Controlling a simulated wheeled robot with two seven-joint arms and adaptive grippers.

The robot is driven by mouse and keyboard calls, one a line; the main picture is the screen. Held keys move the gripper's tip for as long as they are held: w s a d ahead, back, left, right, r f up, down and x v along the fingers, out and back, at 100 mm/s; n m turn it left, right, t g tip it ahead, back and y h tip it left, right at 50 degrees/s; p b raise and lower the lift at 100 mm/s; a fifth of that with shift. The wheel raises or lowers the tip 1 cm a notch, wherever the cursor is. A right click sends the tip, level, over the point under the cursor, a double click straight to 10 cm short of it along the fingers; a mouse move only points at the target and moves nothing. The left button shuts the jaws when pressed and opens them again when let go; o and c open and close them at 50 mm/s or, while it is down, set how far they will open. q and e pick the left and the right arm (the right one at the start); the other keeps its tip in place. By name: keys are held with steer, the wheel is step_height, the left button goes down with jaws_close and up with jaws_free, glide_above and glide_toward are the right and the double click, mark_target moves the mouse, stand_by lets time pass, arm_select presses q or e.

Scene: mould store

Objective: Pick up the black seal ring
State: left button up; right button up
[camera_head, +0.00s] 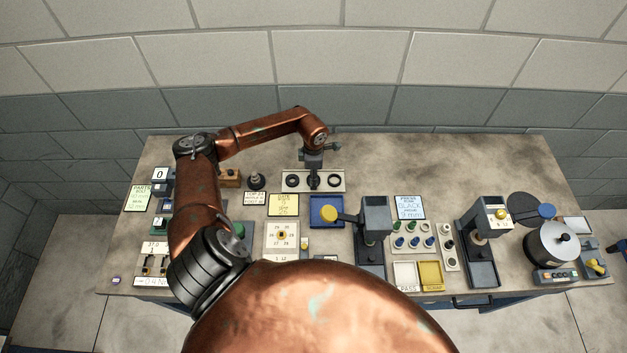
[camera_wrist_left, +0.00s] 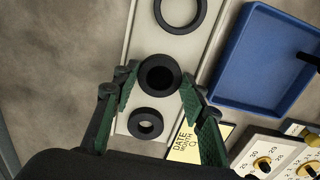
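A pale tray (camera_head: 335,187) on the bench bears three black rings in a row. In the left wrist view, the large ring (camera_wrist_left: 180,27) is at the top, the thick middle ring (camera_wrist_left: 145,76) in the centre, and the small ring (camera_wrist_left: 134,122) below. All three look black. My left gripper (camera_head: 313,172) points down over the middle of the tray. In the left wrist view its green-padded fingers (camera_wrist_left: 159,80) stand on either side of the middle ring, very close to its edges. I cannot tell whether they press on it. My right gripper is not in view.
A yellow date card (camera_head: 284,205) and a dial board (camera_head: 270,248) are in front. A dark knobbed piece (camera_head: 256,181) stands to the left. Bare bench lies behind the pale tray.

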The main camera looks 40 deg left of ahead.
arm_select(q)
steer(key=c, duration=0.4)
steer(key=shift+w+r+b, duration=0.1)
steer(key=shift+r+b, duration=0.2)
steer(key=shift+r, duration=0.3)
steer(key=shift+s+d+r+b, duration=0.35)
steer(key=shift+s+d+r, duration=0.5)
steer(key=shift+s+r, duration=1.5)
steer(key=shift+s+d+r+b, duration=0.4)
steer(key=shift+s+d+r, duration=0.4)
steer(key=shift+s+r, duration=1.55)
steer(key=shift+s+d+r+b, duration=0.35)
steer(key=shift+s+d+r, duration=0.5)
steer(key=shift+s+r, duration=1.45)
steer(key=shift+w+r, duration=0.4)
